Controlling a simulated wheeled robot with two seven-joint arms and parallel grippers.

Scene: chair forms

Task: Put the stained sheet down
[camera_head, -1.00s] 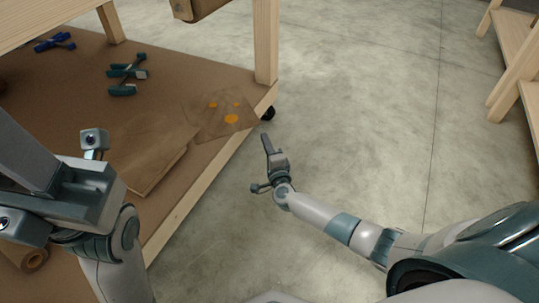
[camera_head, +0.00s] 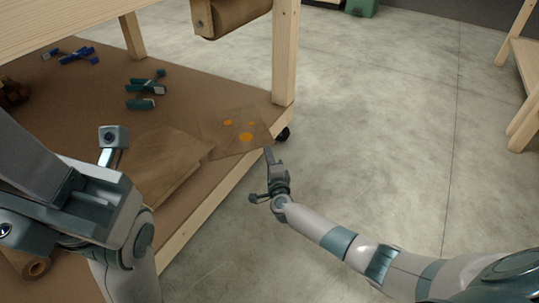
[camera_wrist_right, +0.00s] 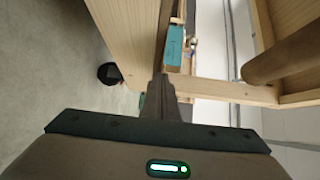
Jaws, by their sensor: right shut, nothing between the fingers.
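The stained sheet (camera_head: 236,131), brown with a few orange spots, lies on the brown lower shelf (camera_head: 190,92) of the wooden bench, near its front right corner. It overlaps a larger plain brown sheet (camera_head: 155,165) at its left. My right gripper (camera_head: 269,152) is shut and empty, its tip at the stained sheet's front right edge in the head view; I cannot tell whether they touch. Its fingers also show in the right wrist view (camera_wrist_right: 163,90). My left gripper is large at the left of the head view, and its jaw state is unclear.
Teal clamps (camera_head: 145,92) and blue clamps (camera_head: 75,55) lie farther back on the shelf. A bench leg (camera_head: 285,55) and a black caster (camera_head: 283,134) are close to the right gripper. A brown roll (camera_head: 235,15) hangs above. The concrete floor (camera_head: 380,130) at right is clear.

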